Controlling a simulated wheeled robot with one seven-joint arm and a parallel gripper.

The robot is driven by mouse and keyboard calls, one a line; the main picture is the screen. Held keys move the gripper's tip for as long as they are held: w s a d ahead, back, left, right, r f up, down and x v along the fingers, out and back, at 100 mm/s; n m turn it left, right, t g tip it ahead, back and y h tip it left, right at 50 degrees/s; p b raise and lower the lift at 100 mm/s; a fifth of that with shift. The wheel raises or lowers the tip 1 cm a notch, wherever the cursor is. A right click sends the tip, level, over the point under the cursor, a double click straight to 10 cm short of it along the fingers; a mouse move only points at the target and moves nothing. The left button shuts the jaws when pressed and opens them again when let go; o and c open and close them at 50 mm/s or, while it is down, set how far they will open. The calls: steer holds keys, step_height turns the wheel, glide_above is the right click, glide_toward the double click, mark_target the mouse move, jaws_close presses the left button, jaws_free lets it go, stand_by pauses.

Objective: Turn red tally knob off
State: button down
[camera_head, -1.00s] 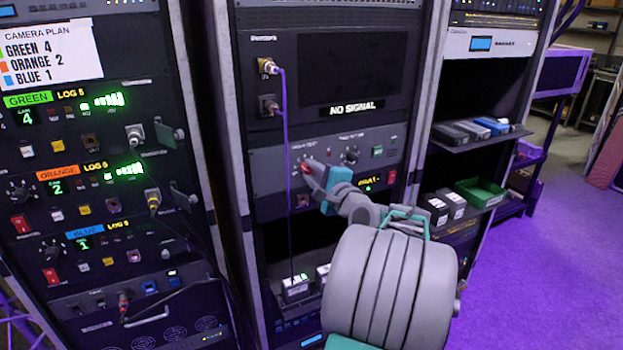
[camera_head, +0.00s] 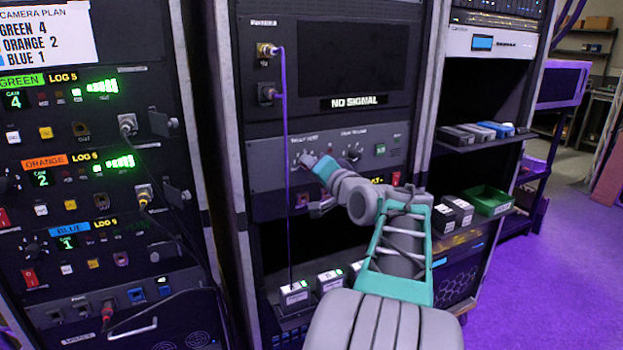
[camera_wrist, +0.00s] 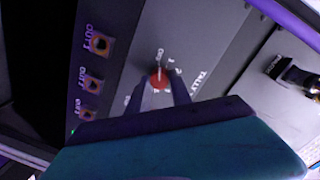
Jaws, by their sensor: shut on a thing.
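The red tally knob (camera_wrist: 159,80) shows in the wrist view on a grey panel, between the two fingertips of my gripper (camera_wrist: 160,85). The fingers are closed on its sides. White lettering around it reads in part "TALLY", with "OFF" near its pointer side; its exact setting is hard to read. In the head view my gripper (camera_head: 312,160) is at the left part of the grey panel (camera_head: 270,183) in the middle rack, and hides the knob there.
A purple cable (camera_head: 285,180) hangs down the panel just left of my gripper. A dark screen with a "NO SIGNAL" label (camera_head: 353,102) is above. A green bin (camera_head: 487,203) stands on the right rack's shelf. Open purple floor (camera_head: 560,270) lies at the right.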

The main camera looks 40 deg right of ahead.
steer(key=shift+n+b, duration=0.7)
steer(key=c, duration=1.2)
jaws_free()
steer(key=shift+o, duration=0.2)
steer(key=v, duration=0.7)
steer(key=shift+s+a, duration=0.2)
steer(key=shift+s, duration=0.2)
